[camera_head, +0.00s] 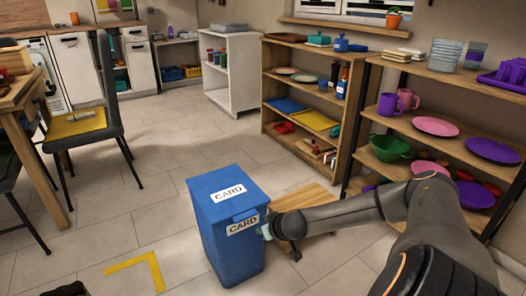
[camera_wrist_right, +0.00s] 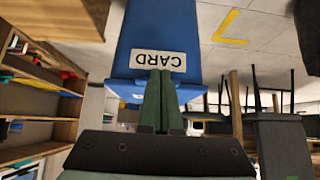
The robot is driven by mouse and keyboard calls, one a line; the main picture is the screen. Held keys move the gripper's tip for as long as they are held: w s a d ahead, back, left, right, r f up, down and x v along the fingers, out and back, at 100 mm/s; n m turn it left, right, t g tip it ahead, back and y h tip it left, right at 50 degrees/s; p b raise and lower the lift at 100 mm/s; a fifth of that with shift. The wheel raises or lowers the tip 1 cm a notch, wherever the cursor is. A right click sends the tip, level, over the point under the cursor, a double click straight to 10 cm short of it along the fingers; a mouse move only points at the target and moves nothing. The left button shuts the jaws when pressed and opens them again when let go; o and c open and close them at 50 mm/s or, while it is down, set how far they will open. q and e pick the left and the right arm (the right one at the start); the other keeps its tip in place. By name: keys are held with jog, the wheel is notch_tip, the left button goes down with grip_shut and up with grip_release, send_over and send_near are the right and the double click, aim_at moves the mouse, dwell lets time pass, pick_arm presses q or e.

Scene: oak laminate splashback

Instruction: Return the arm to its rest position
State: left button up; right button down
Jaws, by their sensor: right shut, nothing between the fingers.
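My right arm reaches in from the right in the head view, stretched out low toward the blue bin (camera_head: 225,240). My right gripper (camera_head: 265,232) is at the bin's right front edge, beside its front "CARD" label. In the right wrist view the green fingers (camera_wrist_right: 158,100) are together with nothing between them. They overlap the blue bin (camera_wrist_right: 135,45) and its label there; I cannot tell whether they touch it. A small dark shape (camera_head: 66,289) at the bottom left edge may be part of my left gripper; its fingers cannot be made out.
A low wooden board or box (camera_head: 305,200) is behind the right gripper. Wooden shelves (camera_head: 345,165) with dishes line the right side. A chair (camera_head: 85,125) and table stand at the left. Open tiled floor (camera_head: 150,190) lies between, with a yellow corner mark (camera_head: 152,262).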

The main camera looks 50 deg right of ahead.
pick_arm(q)
jog(key=shift+f, duration=0.3)
jog(key=shift+r, duration=0.1)
